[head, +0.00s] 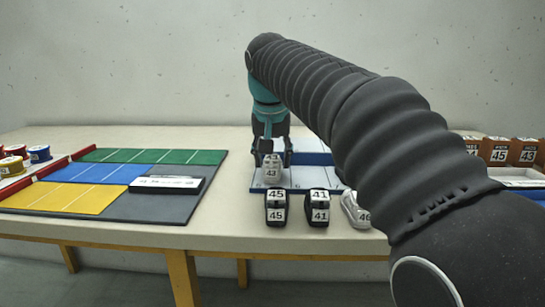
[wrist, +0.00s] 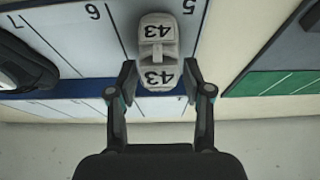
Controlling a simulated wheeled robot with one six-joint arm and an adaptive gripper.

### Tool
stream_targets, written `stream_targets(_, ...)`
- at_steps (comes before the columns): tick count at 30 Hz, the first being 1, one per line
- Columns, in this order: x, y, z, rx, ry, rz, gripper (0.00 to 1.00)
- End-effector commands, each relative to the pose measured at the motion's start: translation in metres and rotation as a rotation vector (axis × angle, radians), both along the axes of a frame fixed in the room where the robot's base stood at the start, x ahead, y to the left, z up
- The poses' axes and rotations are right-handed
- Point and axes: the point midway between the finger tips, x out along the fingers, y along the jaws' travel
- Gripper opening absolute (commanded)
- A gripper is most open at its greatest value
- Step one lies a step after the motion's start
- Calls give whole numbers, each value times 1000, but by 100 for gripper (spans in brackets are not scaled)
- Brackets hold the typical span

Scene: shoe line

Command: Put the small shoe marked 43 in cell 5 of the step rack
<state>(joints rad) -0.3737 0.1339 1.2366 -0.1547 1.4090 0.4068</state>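The small grey shoe marked 43 (head: 272,170) sits on the step rack (head: 303,182) in the head view, below my gripper (head: 271,152). In the wrist view the shoe (wrist: 158,45) stands between the divider lines of the cell labelled 5 on the rack's white step (wrist: 70,42). Its 43 end reaches over the blue strip. My gripper (wrist: 160,85) is open there, with one finger on each side of the shoe and small gaps visible. The shoe's underside is hidden, so I cannot tell whether it rests fully on the step.
Black shoes marked 45 (head: 276,208) and 41 (head: 318,208) and a grey shoe marked 46 (head: 354,210) stand in front of the rack. A black shoe (wrist: 24,65) is left in the wrist view. Coloured mats (head: 75,200) lie left. My arm hides the rack's right part.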

Motion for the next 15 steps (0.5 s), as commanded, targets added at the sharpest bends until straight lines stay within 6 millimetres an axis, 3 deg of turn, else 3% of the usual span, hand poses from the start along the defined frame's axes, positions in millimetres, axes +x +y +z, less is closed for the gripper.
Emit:
stream_targets(10,0,0,1,0,0,0,71)
stream_targets(15,-3,0,12,0,-1,0,71)
